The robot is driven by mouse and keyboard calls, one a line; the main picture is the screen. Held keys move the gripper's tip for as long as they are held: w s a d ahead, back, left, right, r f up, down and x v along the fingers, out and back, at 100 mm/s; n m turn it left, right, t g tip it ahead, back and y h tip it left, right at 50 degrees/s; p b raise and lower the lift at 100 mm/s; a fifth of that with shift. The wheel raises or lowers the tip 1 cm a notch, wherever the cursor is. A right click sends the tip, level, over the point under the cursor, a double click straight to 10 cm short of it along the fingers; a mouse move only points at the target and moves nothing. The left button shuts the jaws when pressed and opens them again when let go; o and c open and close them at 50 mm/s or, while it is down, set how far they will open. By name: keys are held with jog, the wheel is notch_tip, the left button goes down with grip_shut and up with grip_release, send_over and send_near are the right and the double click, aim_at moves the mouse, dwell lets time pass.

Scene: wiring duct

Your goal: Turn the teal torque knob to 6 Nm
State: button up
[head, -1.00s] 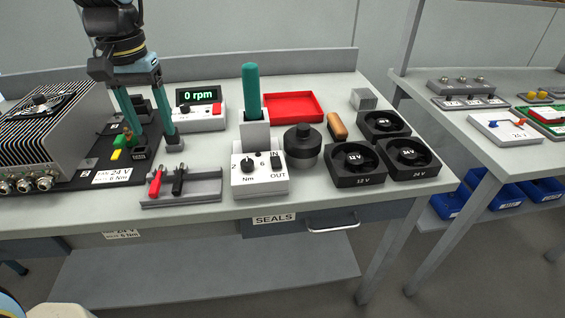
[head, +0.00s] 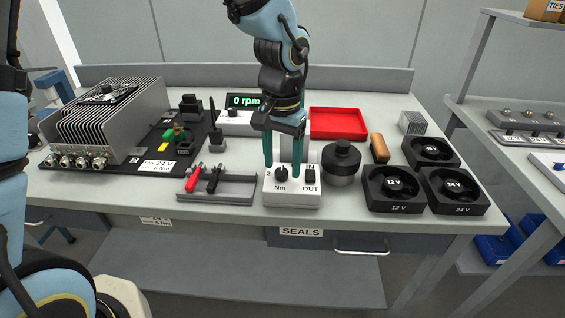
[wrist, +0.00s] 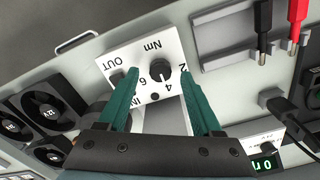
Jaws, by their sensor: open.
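The torque knob (head: 281,175) looks black, not teal. It sits on a white box (head: 291,199) marked 2, 4, 6 and Nm, with an IN/OUT switch (head: 310,173) beside it. In the wrist view the knob (wrist: 161,70) appears upside down, its white mark towards the 4. My gripper (head: 282,168) is open with teal fingers. In the wrist view its fingertips (wrist: 160,74) stand on either side of the knob with gaps, apparently above the box face. Whether they touch anything is unclear.
A grey tray (head: 228,198) with red and black probes lies left of the box. A black round part (head: 341,163) stands close on the right, with fans (head: 394,188) beyond. The display (head: 244,101) reads 0 rpm. A red tray (head: 338,123) lies behind.

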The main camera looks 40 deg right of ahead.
jog(key=shift+f, duration=0.55)
grip_shut()
